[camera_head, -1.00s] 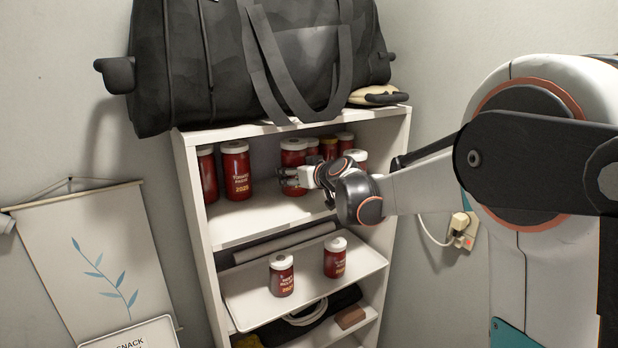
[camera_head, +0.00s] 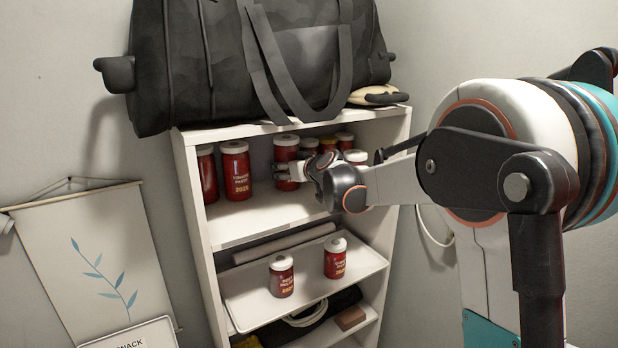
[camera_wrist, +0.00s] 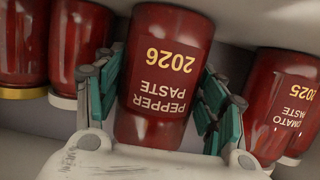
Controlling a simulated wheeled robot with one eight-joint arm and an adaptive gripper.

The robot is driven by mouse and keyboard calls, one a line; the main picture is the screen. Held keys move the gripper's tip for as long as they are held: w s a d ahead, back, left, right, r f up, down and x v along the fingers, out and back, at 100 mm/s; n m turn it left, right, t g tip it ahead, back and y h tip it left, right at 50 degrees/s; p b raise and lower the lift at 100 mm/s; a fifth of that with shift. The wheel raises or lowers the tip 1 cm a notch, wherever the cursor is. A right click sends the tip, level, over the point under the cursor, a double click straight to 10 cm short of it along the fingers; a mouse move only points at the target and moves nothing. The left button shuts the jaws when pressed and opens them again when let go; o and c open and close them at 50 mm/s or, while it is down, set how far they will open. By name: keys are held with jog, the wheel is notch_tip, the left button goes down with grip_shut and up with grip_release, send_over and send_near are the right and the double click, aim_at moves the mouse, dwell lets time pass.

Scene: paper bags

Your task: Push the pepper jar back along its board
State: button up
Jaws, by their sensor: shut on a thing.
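The pepper jar (camera_head: 286,154), red with a white lid, stands on the upper board (camera_head: 262,222) of the white shelf. My gripper (camera_head: 281,172) reaches in from the right with its fingers at the jar. In the wrist view the jar (camera_wrist: 168,62) appears upside down, labelled "PEPPER PASTE 2026". My gripper's teal-padded fingers (camera_wrist: 164,92) lie on both sides of it, shut on it. The pale body of the gripper hides the jar's lid end there.
A tomato paste jar (camera_head: 236,172) stands left of the pepper jar. Several jars (camera_head: 327,150) crowd behind and right, one yellow-lidded. A lower tray (camera_head: 310,285) holds two jars. A black bag (camera_head: 230,60) sits on top. The upper board's front is bare.

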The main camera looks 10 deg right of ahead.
jog(key=shift+w+a, duration=0.25)
jog(key=shift+w, duration=0.45)
dwell(0.3)
jog(key=o, duration=0.6)
jog(key=shift+c, duration=0.2)
jog(key=shift+o, duration=0.9)
jog(key=o, duration=0.5)
